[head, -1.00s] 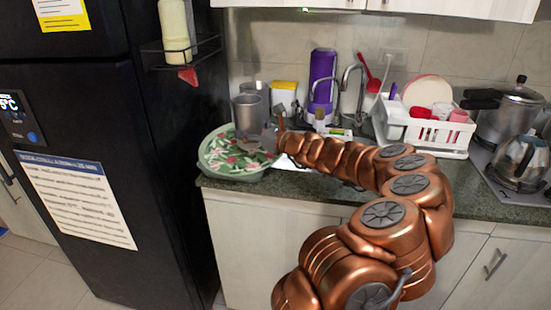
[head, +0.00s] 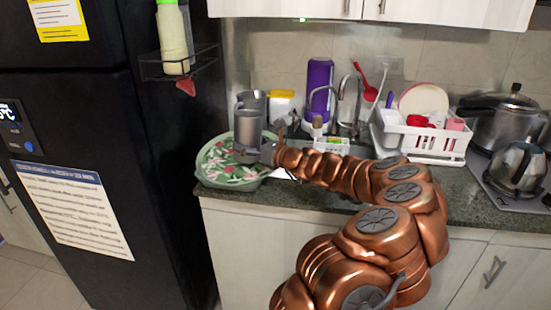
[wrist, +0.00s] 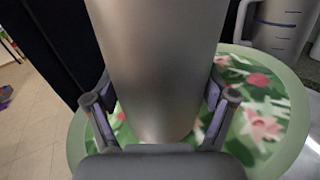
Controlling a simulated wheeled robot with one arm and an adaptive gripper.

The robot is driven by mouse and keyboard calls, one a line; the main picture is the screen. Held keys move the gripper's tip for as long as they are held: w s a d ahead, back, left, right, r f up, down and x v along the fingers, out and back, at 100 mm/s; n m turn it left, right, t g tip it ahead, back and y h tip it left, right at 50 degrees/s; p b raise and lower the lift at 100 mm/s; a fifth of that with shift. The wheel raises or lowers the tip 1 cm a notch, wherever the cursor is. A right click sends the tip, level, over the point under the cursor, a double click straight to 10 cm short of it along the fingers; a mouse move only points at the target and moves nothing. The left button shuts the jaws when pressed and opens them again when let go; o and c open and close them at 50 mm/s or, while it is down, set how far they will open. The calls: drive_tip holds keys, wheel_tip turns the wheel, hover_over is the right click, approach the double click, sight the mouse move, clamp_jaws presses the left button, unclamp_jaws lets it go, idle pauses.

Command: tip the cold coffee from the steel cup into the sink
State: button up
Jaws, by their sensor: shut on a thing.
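The steel cup (head: 248,127) is a plain grey metal cylinder standing upright over the green floral tray (head: 205,172) on the counter. I cannot tell whether its base touches the tray. My gripper (head: 261,152) is shut on the cup's lower side. In the wrist view the cup (wrist: 155,65) fills the middle, between the two fingers of my gripper (wrist: 160,108). The inside of the cup and any coffee are hidden. The sink (head: 333,146) lies to the right, partly behind my arm, under the curved tap (head: 343,92).
A second grey vessel (head: 252,98) stands right behind the cup. A purple container (head: 319,85) is near the tap. A white dish rack (head: 425,140), a pot (head: 505,118) and a kettle (head: 517,165) are to the right. The black fridge (head: 90,130) is on the left.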

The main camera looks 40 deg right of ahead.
drive_tip(key=shift+m, duration=0.3)
drive_tip(key=m+p, duration=0.1)
drive_tip(key=p, duration=0.1)
drive_tip(key=r+p, duration=0.1)
drive_tip(key=shift+d+r+m+p, duration=0.15)
drive_tip(key=shift+d+m+p, duration=0.1)
drive_tip(key=shift+m+p, duration=0.15)
drive_tip(key=shift+d+f+m+p, duration=0.15)
drive_tip(key=shift+f+m+p, duration=0.1)
drive_tip(key=shift+m+p, duration=0.45)
drive_tip(key=shift+d+f+m+p, duration=0.1)
drive_tip(key=shift+d+m+p, duration=0.3)
drive_tip(key=shift+m+p, duration=0.55)
drive_tip(key=shift+a+f+m+p, duration=0.1)
drive_tip(key=shift+f+m+p, duration=0.1)
drive_tip(key=shift+m+p, duration=0.65)
drive_tip(key=shift+a+m, duration=0.2)
drive_tip(key=shift+m, duration=0.8)
drive_tip(key=shift+a+m+h+p, duration=0.1)
drive_tip(key=shift+m+h+p, duration=0.2)
drive_tip(key=shift+m+p, duration=1.3)
drive_tip(key=shift+w+d+r+m+p, duration=0.15)
drive_tip(key=shift+d+m+p, duration=0.1)
drive_tip(key=shift+m+p, duration=0.2)
drive_tip(key=shift+d+m+p, duration=0.65)
drive_tip(key=shift+p, duration=1.25)
